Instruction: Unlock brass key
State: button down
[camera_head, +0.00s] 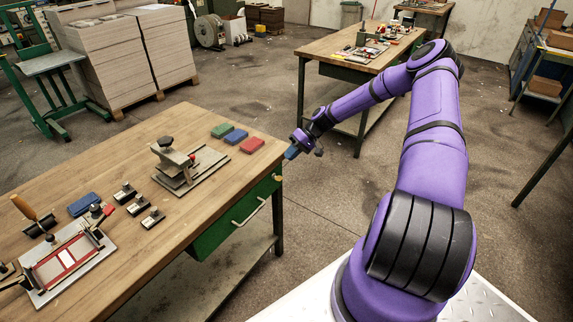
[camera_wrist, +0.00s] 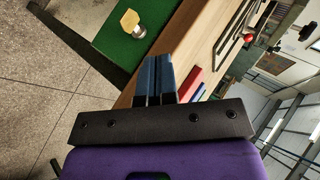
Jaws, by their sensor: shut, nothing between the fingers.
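The brass key (camera_wrist: 130,20) shows in the wrist view as a yellow bow standing out from a round grey lock (camera_wrist: 140,31) on the green drawer front (camera_wrist: 110,50). In the head view the green drawer front (camera_head: 225,222) is under the near bench's right side; a small pale spot near its far end may be the key, too small to tell. My gripper (camera_head: 291,152) is beyond the bench's right corner in the head view. In the wrist view its blue fingers (camera_wrist: 157,58) are together and empty, apart from the key.
The wooden bench (camera_head: 105,160) carries a clamp fixture (camera_head: 175,165), a red-framed jig (camera_head: 65,258) and coloured blocks, including a red one (camera_head: 252,145) near my gripper. The drawer handle (camera_head: 250,212) sticks out. A second bench (camera_head: 330,43) stands behind my arm. Floor beside the drawer is open.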

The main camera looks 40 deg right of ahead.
jog(key=d+r, duration=0.3)
jog(key=d, duration=0.2)
jog(key=shift+s+d, duration=0.25)
dwell(0.3)
jog(key=s+a+r+n+h, duration=0.1)
jog(key=s+a+r+h, duration=0.4)
jog(key=r, duration=0.6)
jog(key=s+a+r+g+h, duration=0.1)
jog(key=s+a+r, duration=0.2)
jog(key=a+r, duration=0.6)
jog(key=s+a+r+n+h, duration=0.1)
jog(key=s+a+r+h, duration=0.25)
jog(key=r, duration=0.95)
jog(key=s+a+r+t, duration=0.1)
jog(key=s+a+r, duration=0.1)
jog(key=s, duration=0.6)
jog(key=s+a+r+m+t, duration=0.1)
jog(key=s+a+r+t, duration=0.1)
jog(key=s+r, duration=0.3)
jog(key=s+a+r+t, duration=0.1)
jog(key=s+a+r, duration=0.2)
jog(key=s, duration=0.9)
jog(key=shift+a+r+m+t, duration=0.25)
jog(key=shift+r+m+t, duration=0.05)
jog(key=shift+r+m, duration=0.1)
jog(key=c, duration=1.8)
grip_release()
jog(key=shift+w, duration=0.1)
jog(key=shift+c, duration=0.2)
